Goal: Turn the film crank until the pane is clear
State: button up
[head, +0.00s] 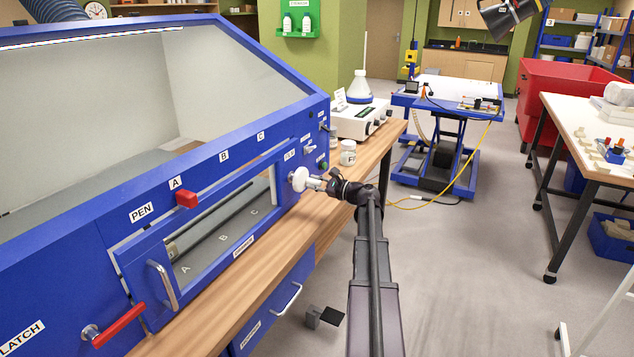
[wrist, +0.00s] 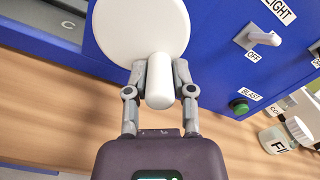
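The film crank (head: 299,178) is a white disc on the right end of the blue cabinet's front, below a small, partly readable label. In the wrist view the crank disc (wrist: 140,30) has a white peg handle (wrist: 159,85) sticking out toward me. My gripper (head: 318,184) is at the crank. In the wrist view my gripper (wrist: 160,76) has one finger on each side of the handle, both seeming to touch it. The cabinet's sloped pane (head: 110,85) looks greyish and slightly hazy; the pale interior shows through it.
The blue cabinet (head: 60,245) has a red latch lever (head: 118,325), a red slider (head: 186,199) and a handled front door. A light switch (wrist: 262,38) and green blast button (wrist: 239,107) sit right of the crank. A jar (head: 348,153) stands on the wooden bench nearby.

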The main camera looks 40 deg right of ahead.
jog(key=o, duration=0.3)
jog(key=shift+w, duration=0.1)
jog(key=shift+v, duration=6.05)
jog(key=shift+f, duration=0.1)
